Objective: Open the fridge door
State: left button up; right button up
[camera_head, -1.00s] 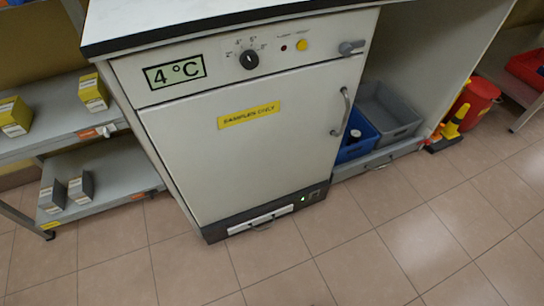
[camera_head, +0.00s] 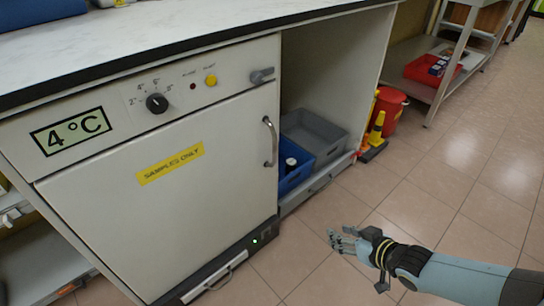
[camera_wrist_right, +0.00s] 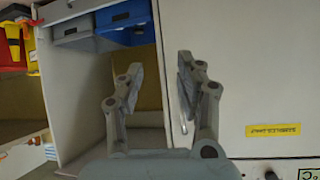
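The white fridge (camera_head: 110,215) stands under the counter with its door shut. A yellow "SAMPLES ONLY" label (camera_head: 170,164) is on the door, and it also shows in the right wrist view (camera_wrist_right: 272,130). The grey vertical door handle (camera_head: 270,142) is at the door's right edge. My right gripper (camera_head: 335,240) is in front of and to the right of the handle in the head view, apart from it. In the right wrist view its two fingers (camera_wrist_right: 157,75) are spread with nothing between them. The right finger partly hides the handle there. My left gripper is not in view.
Right of the fridge is an open bay with a blue bin (camera_head: 295,165) and a grey bin (camera_head: 315,135). Beyond stand a red bucket (camera_head: 388,108) and a yellow cone (camera_head: 376,130). The tiled floor (camera_head: 430,205) before the fridge is clear apart from my arm.

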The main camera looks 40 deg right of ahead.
jog(key=w+d+r+n+t+y+b, duration=0.2)
jog(key=w+d+r+t+b, duration=0.15)
jog(key=w+r+b, duration=0.55)
jog(key=n+t+y+b, duration=0.3)
jog(key=y+b, duration=0.1)
jog(key=b, duration=0.1)
send_near(276, 145)
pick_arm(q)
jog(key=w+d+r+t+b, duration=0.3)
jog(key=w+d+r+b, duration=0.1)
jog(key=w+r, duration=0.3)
pick_arm(e)
jog(key=b+x, duration=0.2)
jog(key=x, duration=0.8)
jog(key=shift+w+d+f, duration=0.1)
pick_arm(q)
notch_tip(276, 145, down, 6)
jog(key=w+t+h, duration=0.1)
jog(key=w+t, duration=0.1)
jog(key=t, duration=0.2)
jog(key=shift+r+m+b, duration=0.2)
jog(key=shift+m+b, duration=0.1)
jog(key=shift+b, duration=0.1)
pick_arm(e)
jog(key=shift+w, duration=0.25)
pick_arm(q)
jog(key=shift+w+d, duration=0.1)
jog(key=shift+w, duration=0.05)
pick_arm(e)
jog(key=shift+r, duration=0.2)
